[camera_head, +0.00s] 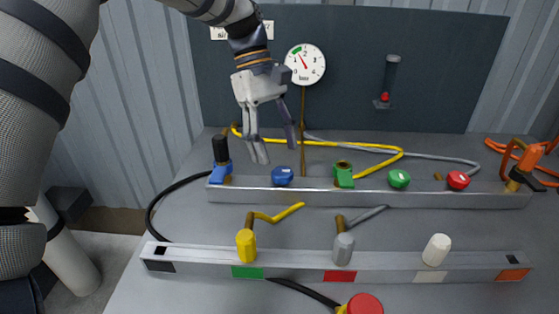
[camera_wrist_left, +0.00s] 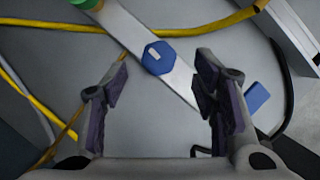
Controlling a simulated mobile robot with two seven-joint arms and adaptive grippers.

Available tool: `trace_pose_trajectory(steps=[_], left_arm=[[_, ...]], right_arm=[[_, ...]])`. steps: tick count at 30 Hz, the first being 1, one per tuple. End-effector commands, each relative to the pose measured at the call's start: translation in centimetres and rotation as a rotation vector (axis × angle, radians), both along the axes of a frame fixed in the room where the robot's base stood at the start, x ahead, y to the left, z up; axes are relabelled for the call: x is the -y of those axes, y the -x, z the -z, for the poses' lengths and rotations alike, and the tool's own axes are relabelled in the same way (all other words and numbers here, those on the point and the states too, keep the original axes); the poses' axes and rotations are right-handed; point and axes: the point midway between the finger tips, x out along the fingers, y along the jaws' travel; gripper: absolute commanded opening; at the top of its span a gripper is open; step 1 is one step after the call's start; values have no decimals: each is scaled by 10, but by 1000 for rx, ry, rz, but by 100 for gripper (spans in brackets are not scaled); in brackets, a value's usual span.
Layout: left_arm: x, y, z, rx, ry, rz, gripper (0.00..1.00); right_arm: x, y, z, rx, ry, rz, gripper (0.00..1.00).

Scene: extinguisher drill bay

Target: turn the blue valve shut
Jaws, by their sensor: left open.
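The blue valve (camera_head: 282,176) is a blue knob on the rear grey rail (camera_head: 400,198), between a blue fitting with a black top and a green fitting. In the left wrist view the blue valve (camera_wrist_left: 159,58) is a faceted knob with a white mark on top. My left gripper (camera_head: 276,150) is open and points down just above the knob. In the left wrist view its fingers (camera_wrist_left: 162,76) are apart, one to each side of the knob's place in the picture, and no contact shows. My right gripper is in neither view.
The black-topped blue fitting (camera_head: 221,168) stands left of the knob; the green fitting (camera_head: 343,175), green knob (camera_head: 399,179) and red knob (camera_head: 458,180) stand right. A yellow hose (camera_head: 330,143) runs behind. A front rail (camera_head: 300,264) carries yellow, grey and white caps. A gauge (camera_head: 305,64) hangs behind.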

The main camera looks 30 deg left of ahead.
Motion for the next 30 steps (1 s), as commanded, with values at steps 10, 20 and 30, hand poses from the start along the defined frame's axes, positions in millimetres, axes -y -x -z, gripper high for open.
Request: trace_pose_trajectory(steps=[10,20,30], left_arm=[[16,5,42,1,0,0,54],[16,5,42,1,0,0,27],[16,4,42,0,-1,11,6]], right_arm=[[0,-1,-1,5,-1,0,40],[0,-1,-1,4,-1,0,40],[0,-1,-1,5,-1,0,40]])
